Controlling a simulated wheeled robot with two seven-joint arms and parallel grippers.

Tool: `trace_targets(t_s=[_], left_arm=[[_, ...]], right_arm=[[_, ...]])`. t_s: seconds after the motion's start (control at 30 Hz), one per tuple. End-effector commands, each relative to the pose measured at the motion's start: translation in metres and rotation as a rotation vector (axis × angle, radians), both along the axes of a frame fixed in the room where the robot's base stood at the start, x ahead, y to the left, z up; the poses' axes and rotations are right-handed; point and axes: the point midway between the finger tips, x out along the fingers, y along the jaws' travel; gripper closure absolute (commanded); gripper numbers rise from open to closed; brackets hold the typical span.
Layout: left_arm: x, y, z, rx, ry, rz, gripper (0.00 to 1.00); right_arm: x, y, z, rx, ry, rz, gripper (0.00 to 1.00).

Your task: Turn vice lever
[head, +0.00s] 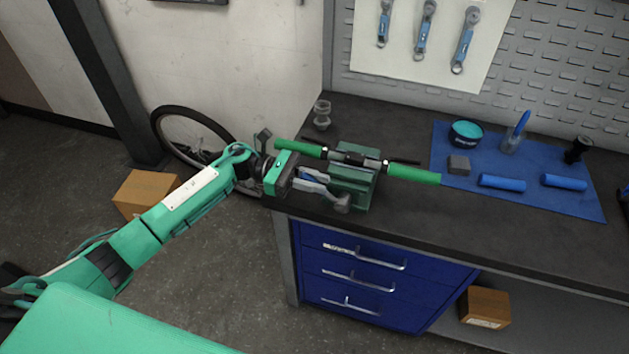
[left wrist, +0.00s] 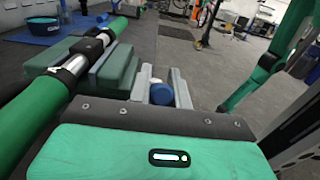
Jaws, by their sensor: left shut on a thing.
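The green bench vice (head: 352,188) stands at the left front corner of the bench, with a handlebar with green grips (head: 413,174) across its top. My left gripper (head: 333,194) reaches in from the left at the vice's front, below the handlebar. It is shut on the vice lever, which is mostly hidden by the fingers. In the left wrist view a blue rounded part of the vice lever (left wrist: 161,94) shows between the grey fingers; the green vice (left wrist: 115,70) and handlebar (left wrist: 35,112) are to their left. My right gripper is not in view.
A blue mat (head: 590,207) on the right of the bench holds a teal-topped tin (head: 466,134), two blue cylinders and small items. Blue drawers (head: 365,280) are below. Wrenches hang on the wall board. A bike wheel (head: 190,135) and cardboard box (head: 143,192) are left of the bench.

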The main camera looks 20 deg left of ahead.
Motion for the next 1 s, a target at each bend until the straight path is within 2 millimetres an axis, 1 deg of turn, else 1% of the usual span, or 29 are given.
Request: trace_targets(t_s=[0.27,0.6,0.8,1.0], left_arm=[[0.000,-0.010,0.012,0.154,-0.012,-0.001,1.00],[-0.001,-0.035,0.028,0.465,-0.026,-0.001,1.00],[-0.001,-0.052,0.032,0.652,-0.032,-0.001,1.00],[-0.001,-0.068,0.031,0.820,-0.038,0.000,1.00]], right_arm=[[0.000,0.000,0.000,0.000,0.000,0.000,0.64],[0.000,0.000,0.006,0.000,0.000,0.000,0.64],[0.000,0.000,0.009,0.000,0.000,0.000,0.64],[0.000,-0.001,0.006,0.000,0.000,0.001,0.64]])
